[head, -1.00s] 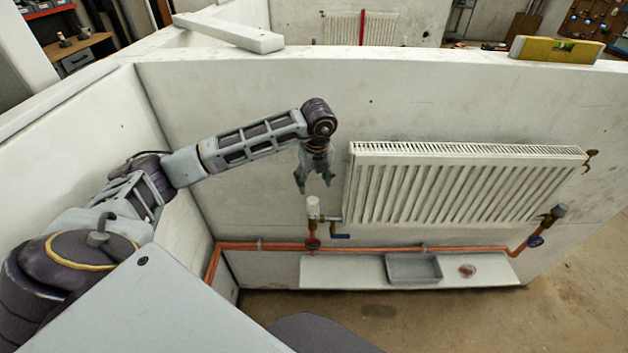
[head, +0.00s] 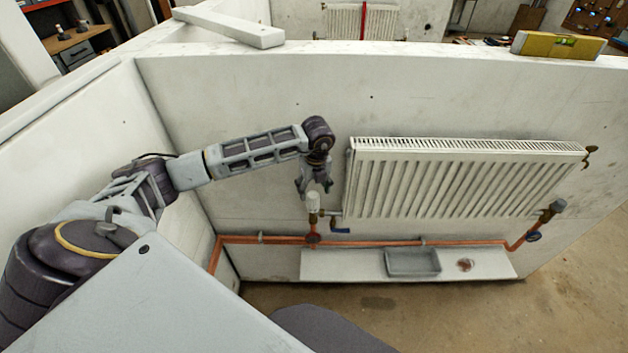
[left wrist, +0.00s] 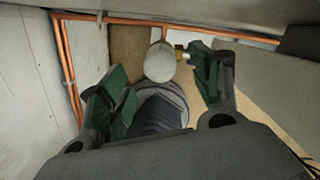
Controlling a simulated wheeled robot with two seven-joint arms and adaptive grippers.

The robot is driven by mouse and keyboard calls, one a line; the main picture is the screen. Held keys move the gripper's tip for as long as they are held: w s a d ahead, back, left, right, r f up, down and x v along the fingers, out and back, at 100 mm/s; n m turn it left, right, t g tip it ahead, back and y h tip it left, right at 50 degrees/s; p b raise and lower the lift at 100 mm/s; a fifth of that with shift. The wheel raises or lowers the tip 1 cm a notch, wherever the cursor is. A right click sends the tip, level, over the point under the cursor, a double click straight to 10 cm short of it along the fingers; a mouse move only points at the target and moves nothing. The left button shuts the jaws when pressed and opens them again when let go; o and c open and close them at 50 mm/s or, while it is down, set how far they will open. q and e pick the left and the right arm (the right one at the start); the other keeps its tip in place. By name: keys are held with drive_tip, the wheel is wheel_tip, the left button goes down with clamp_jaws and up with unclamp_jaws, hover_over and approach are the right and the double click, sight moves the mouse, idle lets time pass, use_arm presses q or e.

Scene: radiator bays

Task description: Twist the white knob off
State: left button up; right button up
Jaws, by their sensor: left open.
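The white knob (head: 313,202) stands upright on the valve at the radiator's lower left corner. In the left wrist view its round pale top (left wrist: 160,60) shows between and a little beyond the green-padded fingers. My left gripper (head: 315,191) points down just above the knob, with its fingers spread. In the left wrist view the gripper (left wrist: 164,80) is open with nothing between its pads. I cannot tell whether a finger touches the knob. My right gripper is in neither view.
The white radiator (head: 460,180) hangs just right of the gripper. Copper pipe (head: 370,242) runs below, with a blue lever (head: 341,230) near the valve. A grey tray (head: 412,262) sits on the low white ledge (head: 345,265). A yellow level (head: 557,46) lies on the wall top.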

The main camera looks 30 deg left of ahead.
sight(312, 203)
use_arm(q)
drive_tip(key=shift+w+a+f+p, duration=0.1)
drive_tip(key=shift+a+f+p, duration=0.1)
drive_tip(key=shift+f, duration=1.05)
drive_tip(key=shift+w+a+f+p, duration=0.1)
drive_tip(key=shift+f+p, duration=0.05)
drive_tip(key=shift+f, duration=1.1)
drive_tip(key=shift+w+a+f+p, duration=0.1)
drive_tip(key=shift+f+p, duration=0.1)
drive_tip(key=shift+f, duration=1.05)
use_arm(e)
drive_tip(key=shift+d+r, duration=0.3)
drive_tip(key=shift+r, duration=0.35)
use_arm(q)
drive_tip(key=c, duration=1.2)
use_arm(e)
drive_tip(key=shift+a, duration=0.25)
use_arm(q)
drive_tip(key=shift+s+f, duration=0.1)
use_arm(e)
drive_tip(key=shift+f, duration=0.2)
use_arm(q)
drive_tip(key=shift+f, duration=0.1)
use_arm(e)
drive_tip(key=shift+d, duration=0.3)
use_arm(q)
drive_tip(key=shift+s+f+m+b, duration=0.1)
drive_tip(key=shift+m+b, duration=0.4)
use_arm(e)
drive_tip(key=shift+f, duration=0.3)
